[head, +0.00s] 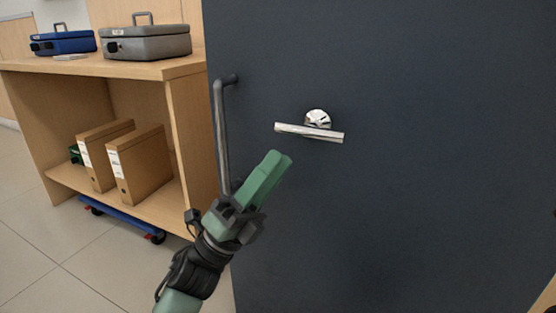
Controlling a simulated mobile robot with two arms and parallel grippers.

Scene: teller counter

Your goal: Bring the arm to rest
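My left gripper (277,160) comes in from the bottom left, with green fingers pointing up and to the right. Its fingers lie together with nothing visible between them. It is in front of a dark blue-grey door (430,160), below and to the left of a shiny lever handle (310,132), and appears apart from it. The lever is tilted slightly down to the right. A vertical grey bar handle (222,140) is to the left of my fingers; its lower end meets the gripper in the picture. My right gripper is not in view.
A wooden shelf unit (185,110) stands at the left. It carries a grey cash box (146,44) and a blue cash box (63,42) on top, and box files (138,165) below. A blue wheeled dolly (125,220) is under it. Tiled floor (60,260) is open at lower left.

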